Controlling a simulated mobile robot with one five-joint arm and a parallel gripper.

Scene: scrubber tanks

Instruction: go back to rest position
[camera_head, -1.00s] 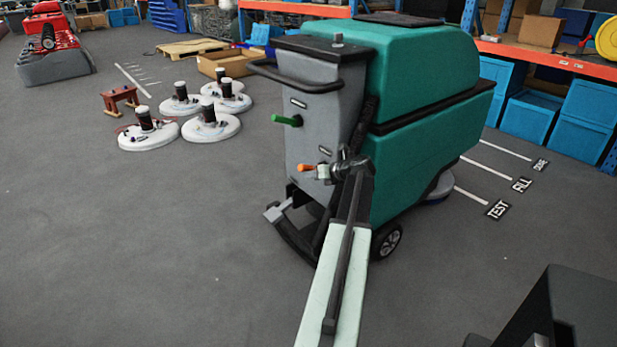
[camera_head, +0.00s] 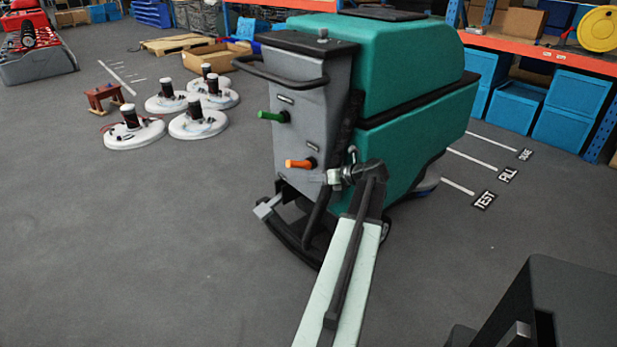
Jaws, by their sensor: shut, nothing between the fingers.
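My gripper (camera_head: 335,178) is small in view at the far end of my pale arm, in front of the scrubber's lower grey panel. It is shut and empty, and looks apart from the orange handle (camera_head: 300,163), just right of and below it. My arm reaches forward from the bottom of the picture and covers part of the scrubber's lower side and wheel. The teal and grey floor scrubber (camera_head: 420,120) stands ahead. A green handle (camera_head: 273,116) sticks out to the left, higher on the same panel. The orange handle also points left.
Several round white brush units (camera_head: 198,124) and a small red-brown stool (camera_head: 104,97) stand on the floor at the left. A shelf with blue bins (camera_head: 570,105) is at the right. Floor labels (camera_head: 484,200) lie right of the scrubber. The left foreground floor is clear.

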